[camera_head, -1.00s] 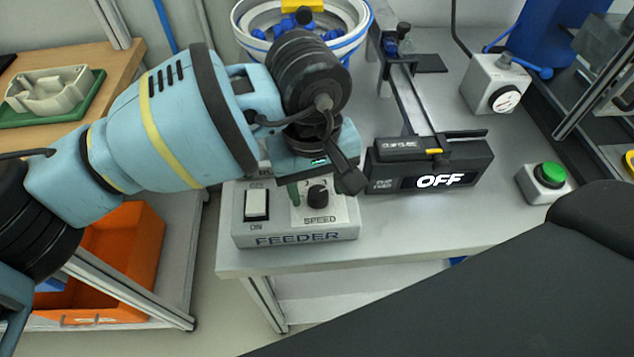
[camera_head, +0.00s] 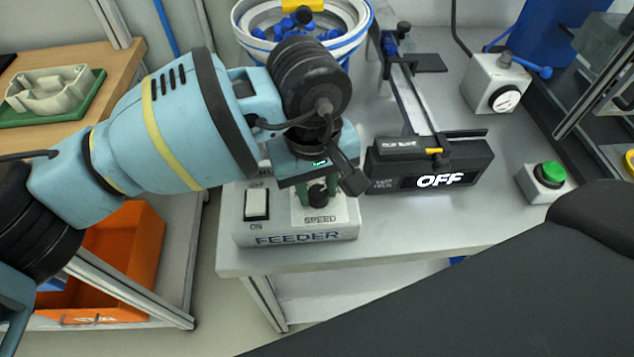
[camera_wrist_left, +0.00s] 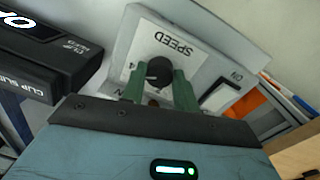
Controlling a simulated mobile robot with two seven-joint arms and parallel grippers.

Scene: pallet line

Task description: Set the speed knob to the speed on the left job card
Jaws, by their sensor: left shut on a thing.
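The black speed knob (camera_head: 318,195) sits on the grey feeder control box (camera_head: 296,238), beside a white rocker switch (camera_head: 257,204). In the left wrist view the knob (camera_wrist_left: 159,70) sits on a white plate marked SPEED, with a 4 visible on its scale. My left gripper (camera_head: 317,188) reaches down over the box, and its green fingers are shut on the knob from both sides. The fingers hide part of the scale. The display (camera_head: 440,181) beside the box reads OFF. No job card can be made out. My right gripper is not in view.
A clip slide unit (camera_head: 410,147) stands right of the box. Behind are a bowl feeder (camera_head: 340,50) with blue parts and a gauge box (camera_head: 497,83). A green button (camera_head: 550,174) is at the right. An orange bin (camera_head: 130,260) sits below left.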

